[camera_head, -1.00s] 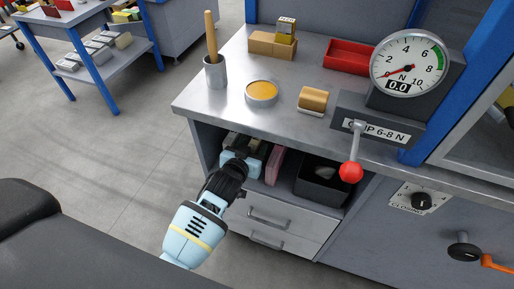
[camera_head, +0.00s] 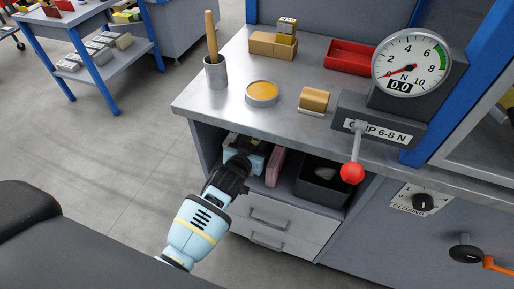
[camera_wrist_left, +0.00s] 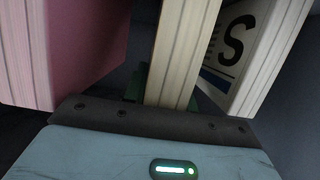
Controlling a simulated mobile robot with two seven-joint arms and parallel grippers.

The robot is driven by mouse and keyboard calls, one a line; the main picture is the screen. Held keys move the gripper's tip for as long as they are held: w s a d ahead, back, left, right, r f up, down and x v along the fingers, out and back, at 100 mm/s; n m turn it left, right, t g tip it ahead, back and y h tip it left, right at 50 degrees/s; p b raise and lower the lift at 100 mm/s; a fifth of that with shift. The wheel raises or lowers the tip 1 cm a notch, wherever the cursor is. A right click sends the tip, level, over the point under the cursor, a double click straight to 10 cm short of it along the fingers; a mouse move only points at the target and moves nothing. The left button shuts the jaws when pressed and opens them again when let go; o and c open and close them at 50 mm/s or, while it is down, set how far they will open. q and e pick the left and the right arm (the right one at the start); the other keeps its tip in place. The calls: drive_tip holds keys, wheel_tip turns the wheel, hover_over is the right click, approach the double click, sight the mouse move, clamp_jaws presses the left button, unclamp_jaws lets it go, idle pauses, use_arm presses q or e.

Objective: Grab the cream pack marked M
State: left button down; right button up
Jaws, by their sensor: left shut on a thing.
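My left gripper (camera_head: 239,164) reaches into the open shelf under the bench, at the packs there. In the left wrist view a cream pack (camera_wrist_left: 177,55) stands upright, edge-on, right in front of the gripper's palm. The gripper is shut on this pack; its fingers are mostly hidden, and no letter shows on the edge facing me. A pack marked S (camera_wrist_left: 240,45) stands tilted to its right. A pink pack (camera_wrist_left: 62,50) stands to its left and also shows in the head view (camera_head: 275,166). No letter M is readable. My right gripper is out of view.
A dark bin (camera_head: 321,190) stands right of the pink pack in the shelf. The bench top (camera_head: 205,103) lies above, with drawers (camera_head: 268,222) below. A lever with a red knob (camera_head: 352,173) hangs in front. Open floor lies left.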

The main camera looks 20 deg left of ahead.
use_arm(q)
drive_tip(key=shift+r, duration=0.1)
drive_tip(key=shift+r, duration=0.4)
drive_tip(key=r, duration=0.2)
drive_tip(key=p, duration=0.1)
drive_tip(key=shift+s+r, duration=0.25)
drive_tip(key=shift+r, duration=0.15)
drive_tip(key=s, duration=1.7)
drive_tip(key=shift+s+a, duration=0.25)
drive_tip(key=shift+a, duration=0.1)
drive_tip(key=shift+f, duration=0.1)
